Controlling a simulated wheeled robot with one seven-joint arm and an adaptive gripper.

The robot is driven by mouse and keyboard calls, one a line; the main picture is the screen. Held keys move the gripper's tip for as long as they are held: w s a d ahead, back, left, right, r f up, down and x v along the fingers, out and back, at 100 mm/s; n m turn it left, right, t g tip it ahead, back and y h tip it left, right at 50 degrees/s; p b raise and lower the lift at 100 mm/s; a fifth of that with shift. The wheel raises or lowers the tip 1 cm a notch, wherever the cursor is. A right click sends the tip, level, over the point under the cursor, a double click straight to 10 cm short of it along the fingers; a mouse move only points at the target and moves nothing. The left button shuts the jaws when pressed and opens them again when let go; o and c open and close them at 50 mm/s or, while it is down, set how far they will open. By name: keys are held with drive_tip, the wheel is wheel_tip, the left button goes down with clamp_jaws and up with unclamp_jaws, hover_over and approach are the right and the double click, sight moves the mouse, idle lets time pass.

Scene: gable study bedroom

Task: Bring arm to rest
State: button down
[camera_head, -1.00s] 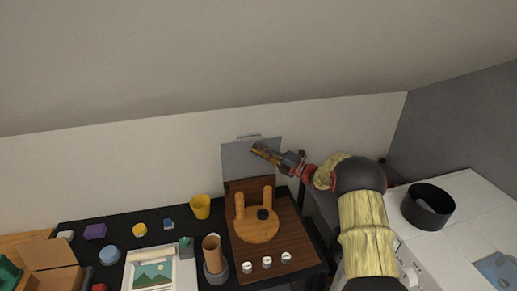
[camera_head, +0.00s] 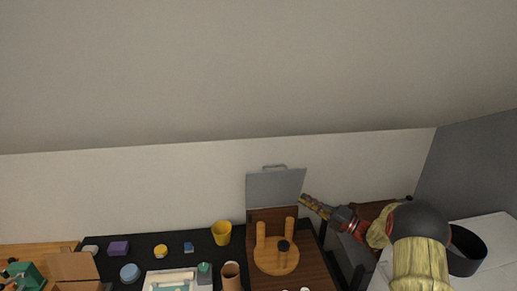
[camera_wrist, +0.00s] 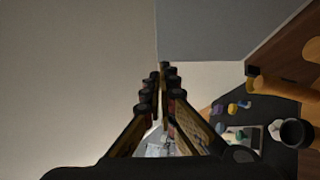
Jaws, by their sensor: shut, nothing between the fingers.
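My gripper (camera_head: 305,202) is shut and empty. In the head view it points left at the end of my arm, at the right edge of a grey panel (camera_head: 274,187) standing against the wall; I cannot tell whether they touch. In the wrist view my gripper (camera_wrist: 165,75) shows its fingers together in the middle. My arm comes in from the lower right.
Below the gripper, a wooden stand with pegs (camera_head: 276,261) sits on a brown board. Left of it are a yellow cup (camera_head: 221,232), a brown cylinder (camera_head: 231,275) and a purple block (camera_head: 118,248). A black round container (camera_head: 467,252) stands right of my arm.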

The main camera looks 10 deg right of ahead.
drive_tip(key=s+a+f+n+g+h, duration=0.1)
drive_tip(key=s+a+f+n+g, duration=0.45)
drive_tip(key=s+f+n, duration=0.4)
drive_tip(key=s+a+f+n+g+h+b, duration=0.1)
drive_tip(key=s+a+n+g, duration=0.15)
drive_tip(key=s+n, duration=0.3)
drive_tip(key=s+a+f+n+g+h, duration=0.1)
drive_tip(key=s+a+n+g+h, duration=0.15)
drive_tip(key=s+n, duration=0.3)
drive_tip(key=s+d+r+n+g+h+b, duration=0.1)
drive_tip(key=s+d+r+n+h+b, duration=0.2)
drive_tip(key=s+n, duration=0.65)
drive_tip(key=s+r+n+g+h+b, duration=0.1)
drive_tip(key=s+r+n+h, duration=0.4)
drive_tip(key=s+n, duration=0.5)
drive_tip(key=s+a+r+n+t+h+b, duration=0.2)
drive_tip(key=s+a+r+t+b, duration=0.1)
drive_tip(key=s+r+t, duration=0.1)
drive_tip(key=shift+s+r, duration=0.6)
drive_tip(key=shift+s, duration=0.45)
